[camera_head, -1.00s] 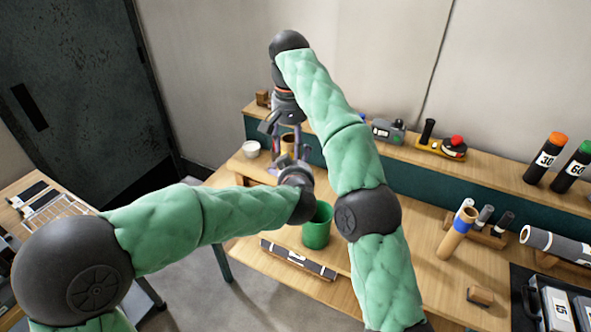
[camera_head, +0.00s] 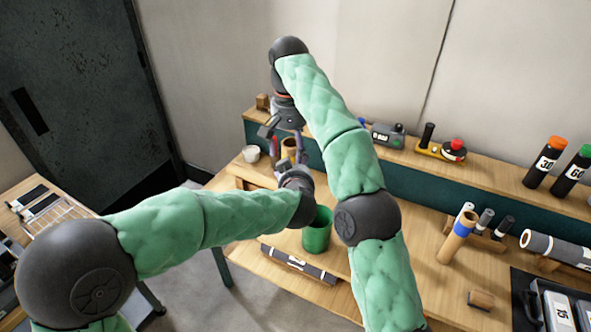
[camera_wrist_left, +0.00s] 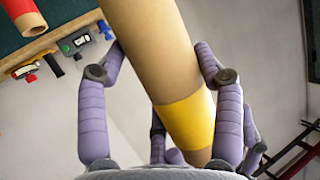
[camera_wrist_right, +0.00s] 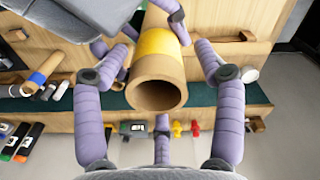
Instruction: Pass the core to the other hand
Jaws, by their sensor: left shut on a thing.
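The core, a tan cardboard tube with a yellow band near one end, fills the middle of the left wrist view (camera_wrist_left: 150,45). My left gripper (camera_wrist_left: 163,62) is shut on it, a finger on either side. In the right wrist view the core's hollow end (camera_wrist_right: 157,90) faces my right gripper (camera_wrist_right: 158,75), whose fingers are spread on both sides, apart from it. In the head view the right gripper (camera_head: 285,138) points down from above, and the left gripper (camera_head: 293,168) is just below, mostly hidden by its own wrist.
A green cup (camera_head: 317,232) and a dark labelled roll (camera_head: 298,262) are on the bench near the left wrist. A white cup (camera_head: 251,153) stands to the left. A blue-banded tube (camera_head: 458,236) and black bottles (camera_head: 545,162) are at right. Bare benchtop (camera_head: 415,245) lies between.

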